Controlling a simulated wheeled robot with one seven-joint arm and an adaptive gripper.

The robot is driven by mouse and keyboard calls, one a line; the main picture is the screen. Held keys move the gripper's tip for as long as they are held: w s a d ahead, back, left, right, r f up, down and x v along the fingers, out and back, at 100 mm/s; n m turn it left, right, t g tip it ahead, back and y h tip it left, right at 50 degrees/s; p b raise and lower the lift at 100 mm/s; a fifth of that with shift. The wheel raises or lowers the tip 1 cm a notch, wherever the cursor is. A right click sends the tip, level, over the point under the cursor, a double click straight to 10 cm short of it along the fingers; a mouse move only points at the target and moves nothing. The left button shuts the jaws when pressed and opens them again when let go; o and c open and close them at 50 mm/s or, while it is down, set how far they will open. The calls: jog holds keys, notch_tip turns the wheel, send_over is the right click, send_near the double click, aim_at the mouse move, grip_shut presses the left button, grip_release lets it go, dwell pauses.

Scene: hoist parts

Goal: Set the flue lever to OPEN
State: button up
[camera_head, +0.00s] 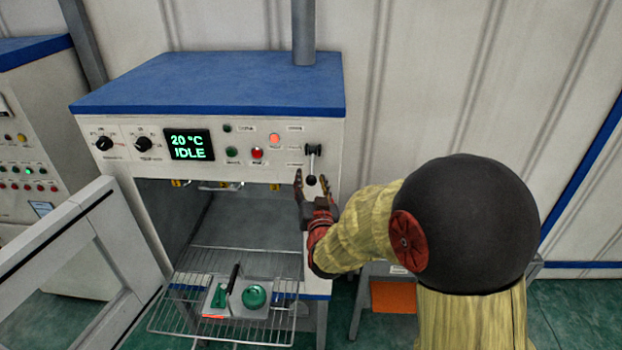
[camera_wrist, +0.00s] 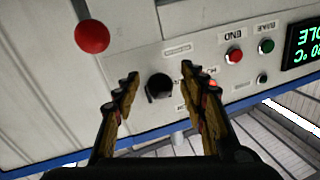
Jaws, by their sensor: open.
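The flue lever (camera_head: 312,164) is on the right of the oven's front panel, with a dark pivot and a dark round knob. In the wrist view, which is upside down, its black knob (camera_wrist: 158,87) shows nearly end-on between my fingers. Small labels stand beside it, too small or blurred to read; I cannot tell which setting it is at. My gripper (camera_head: 314,186) is open in front of the panel at the knob, and it also shows in the wrist view (camera_wrist: 158,72). I see no clear contact with the knob.
A red ball on a dark rod (camera_wrist: 92,37) is at the wrist view's upper left. Buttons, dials and a display (camera_head: 189,145) reading 20 °C IDLE lie left of the lever. The oven door (camera_head: 75,245) stands open; a wire rack (camera_head: 215,325) holds a tray with green items.

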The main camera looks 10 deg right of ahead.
jog(key=shift+w, duration=0.25)
jog(key=shift+c, duration=0.2)
grip_shut()
dwell(0.3)
dwell(0.4)
